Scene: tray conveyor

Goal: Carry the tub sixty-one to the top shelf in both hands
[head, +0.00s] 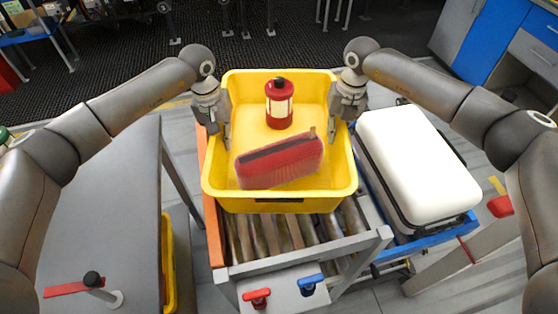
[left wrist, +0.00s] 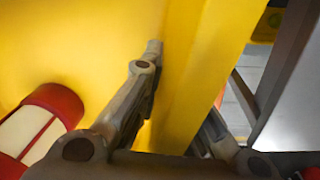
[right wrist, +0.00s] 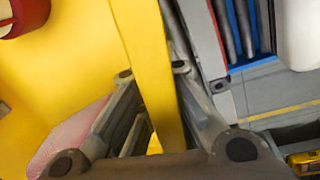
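The yellow tub (head: 228,190) is over the roller conveyor in the head view, open side up. I cannot read a number on it or tell if it is lifted off the rollers. It holds a red lantern-like item (head: 279,106) and a red, dark-topped bristled item (head: 280,163). My left gripper (head: 222,135) is shut on the tub's left wall, one finger inside, one outside; the wall shows in the left wrist view (left wrist: 205,60). My right gripper (head: 336,130) is shut on the right wall, which shows between its fingers in the right wrist view (right wrist: 150,60).
Conveyor rollers (head: 287,234) and a front panel with a red handle (head: 256,298) and a blue handle (head: 311,284) are nearer me. A white-topped case (head: 415,160) stands close on the right. A grey table (head: 100,215) is at left. No shelf is clearly identifiable.

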